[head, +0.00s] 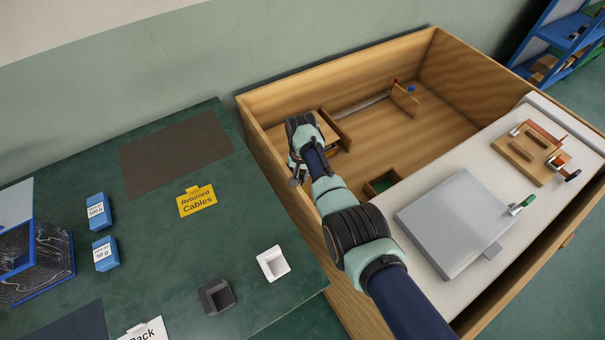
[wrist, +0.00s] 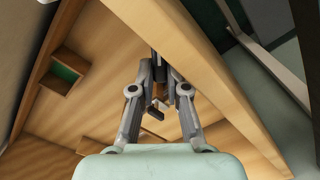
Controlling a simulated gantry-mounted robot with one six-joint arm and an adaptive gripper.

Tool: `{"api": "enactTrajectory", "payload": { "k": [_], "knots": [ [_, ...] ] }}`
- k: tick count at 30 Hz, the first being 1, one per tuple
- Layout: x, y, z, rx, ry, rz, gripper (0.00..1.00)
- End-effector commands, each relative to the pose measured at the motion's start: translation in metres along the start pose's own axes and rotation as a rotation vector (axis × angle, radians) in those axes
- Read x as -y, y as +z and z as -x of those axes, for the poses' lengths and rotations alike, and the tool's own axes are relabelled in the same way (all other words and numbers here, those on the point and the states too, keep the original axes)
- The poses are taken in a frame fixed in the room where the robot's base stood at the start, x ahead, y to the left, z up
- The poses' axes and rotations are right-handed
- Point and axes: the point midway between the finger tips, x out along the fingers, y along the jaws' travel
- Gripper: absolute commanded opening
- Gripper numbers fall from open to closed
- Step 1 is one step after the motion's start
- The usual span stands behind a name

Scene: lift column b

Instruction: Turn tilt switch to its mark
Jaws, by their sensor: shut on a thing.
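My gripper (head: 296,180) is at the left wall of the large wooden box in the head view, with the arm reaching over it from the lower right. In the wrist view its two fingers (wrist: 162,78) come close together on a small dark part, which I take to be the tilt switch (wrist: 157,101). The fingers and arm hide most of it. I cannot make out its mark or its angle.
The wooden box (head: 338,85) holds a wooden block, an upright small board (head: 405,99) and a green-floored compartment (head: 382,183). A grey plate with a green-handled lever (head: 522,205) lies on the white ledge at right. The green table (head: 250,225) is left.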

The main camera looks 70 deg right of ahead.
Motion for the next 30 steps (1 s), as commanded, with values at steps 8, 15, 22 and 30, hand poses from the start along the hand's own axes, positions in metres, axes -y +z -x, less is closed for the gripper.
{"api": "enactTrajectory", "payload": {
  "k": [8,15,22,30],
  "knots": [
    [0.0022,-0.0003,0.0011,-0.001,-0.001,0.149,0.00],
    [0.0028,0.0000,0.0008,-0.001,0.000,0.205,0.00],
    [0.0028,0.0000,0.0007,-0.001,0.000,0.215,0.00],
    [0.0028,-0.0001,0.0007,-0.001,0.000,0.214,0.21]
  ]
}}
